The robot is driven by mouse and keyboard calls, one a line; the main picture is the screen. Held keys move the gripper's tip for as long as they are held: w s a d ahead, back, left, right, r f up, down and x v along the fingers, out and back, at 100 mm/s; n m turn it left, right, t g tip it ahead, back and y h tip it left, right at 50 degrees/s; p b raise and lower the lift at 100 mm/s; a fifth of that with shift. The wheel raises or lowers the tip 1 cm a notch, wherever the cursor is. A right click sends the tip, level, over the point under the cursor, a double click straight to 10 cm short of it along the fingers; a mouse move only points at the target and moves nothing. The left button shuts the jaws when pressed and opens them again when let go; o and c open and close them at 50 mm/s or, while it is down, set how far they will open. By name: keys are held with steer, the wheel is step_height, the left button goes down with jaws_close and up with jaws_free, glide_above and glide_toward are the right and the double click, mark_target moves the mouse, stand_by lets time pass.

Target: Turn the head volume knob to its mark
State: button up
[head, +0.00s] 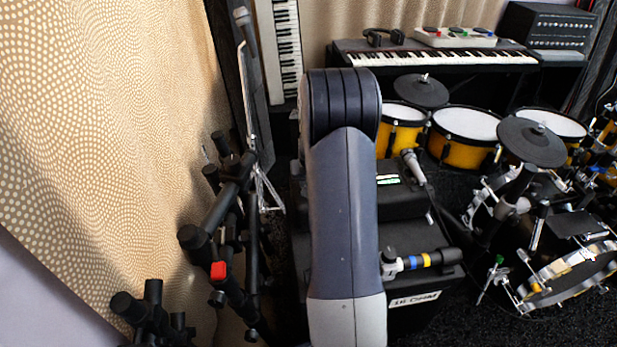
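My arm stands upright across the middle of the view and hides much of what is behind it. My gripper does not show. I cannot make out the volume knob or its mark. A black box with a small lit green-white panel (388,180) is partly hidden behind my arm, right of it. Below it is a black cabinet with a white "16 OHM" label (414,299). At the back right stands another black unit (548,30) with a row of small light controls on its front. I cannot tell which unit carries the knob.
A microphone (413,166) and a banded cylindrical object (425,261) lie right of my arm. Drums (467,124) and cymbals (532,141) crowd the right. Black stands (215,225) fill the left beside a patterned curtain (100,120). A keyboard (440,58) stands behind.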

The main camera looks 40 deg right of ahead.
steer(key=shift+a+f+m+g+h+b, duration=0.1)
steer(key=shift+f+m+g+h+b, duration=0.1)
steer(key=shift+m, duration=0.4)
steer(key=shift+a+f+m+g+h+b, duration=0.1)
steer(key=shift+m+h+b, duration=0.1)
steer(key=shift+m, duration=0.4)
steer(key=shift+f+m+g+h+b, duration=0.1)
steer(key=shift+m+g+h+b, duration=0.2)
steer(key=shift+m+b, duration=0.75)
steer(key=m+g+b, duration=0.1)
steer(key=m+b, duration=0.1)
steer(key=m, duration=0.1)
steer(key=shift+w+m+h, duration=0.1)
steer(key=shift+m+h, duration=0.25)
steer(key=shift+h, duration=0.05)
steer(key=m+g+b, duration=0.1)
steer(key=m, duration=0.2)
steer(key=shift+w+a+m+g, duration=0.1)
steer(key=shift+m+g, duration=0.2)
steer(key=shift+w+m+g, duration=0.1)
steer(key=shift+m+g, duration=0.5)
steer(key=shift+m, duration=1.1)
